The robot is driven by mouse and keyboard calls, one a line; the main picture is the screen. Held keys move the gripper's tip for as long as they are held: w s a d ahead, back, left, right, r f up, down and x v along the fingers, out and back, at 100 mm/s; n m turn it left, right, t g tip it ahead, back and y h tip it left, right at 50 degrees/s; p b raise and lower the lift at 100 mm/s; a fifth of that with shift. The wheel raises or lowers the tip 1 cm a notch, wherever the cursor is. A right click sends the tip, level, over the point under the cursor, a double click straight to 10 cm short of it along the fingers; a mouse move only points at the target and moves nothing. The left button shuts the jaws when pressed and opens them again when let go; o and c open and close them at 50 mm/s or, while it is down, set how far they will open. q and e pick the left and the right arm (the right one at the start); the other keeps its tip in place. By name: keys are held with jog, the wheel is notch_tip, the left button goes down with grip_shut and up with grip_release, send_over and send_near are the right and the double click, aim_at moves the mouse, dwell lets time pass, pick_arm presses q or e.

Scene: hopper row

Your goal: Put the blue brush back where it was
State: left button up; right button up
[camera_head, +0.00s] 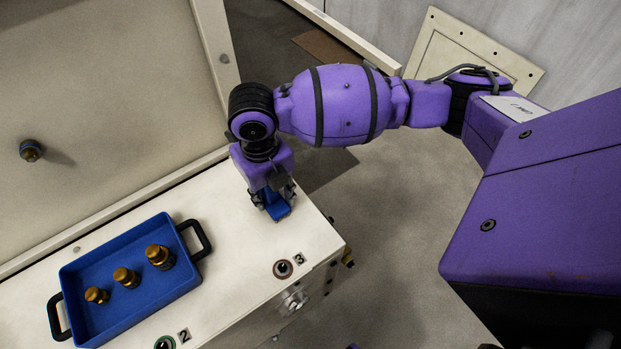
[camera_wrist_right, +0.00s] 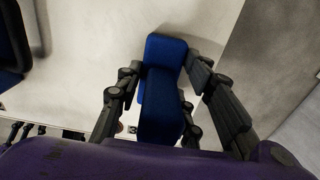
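The blue brush (camera_head: 278,208) is at the white cabinet top's back right end, below my right gripper (camera_head: 273,196). In the right wrist view the brush (camera_wrist_right: 163,95) lies between the two dark fingers of my right gripper (camera_wrist_right: 165,75), which close on its sides. Its upper part is hidden by the gripper in the head view. I cannot tell whether the brush touches the cabinet top. My left gripper is in neither view.
A blue tray (camera_head: 187,278) with black handles holds three brass fittings (camera_head: 125,277) on the cabinet top (camera_head: 232,240). Round ports marked 2 (camera_head: 184,335) and 3 (camera_head: 299,259) lie along the front edge. A pale panel (camera_head: 100,90) rises behind.

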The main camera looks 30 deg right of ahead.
jog(key=o, duration=0.4)
jog(key=shift+r, duration=0.1)
jog(key=shift+c, duration=0.2)
notch_tip(320, 180, up, 11)
jog(key=shift+r+p, duration=0.1)
jog(key=shift+p, duration=0.85)
jog(key=shift+r, duration=0.55)
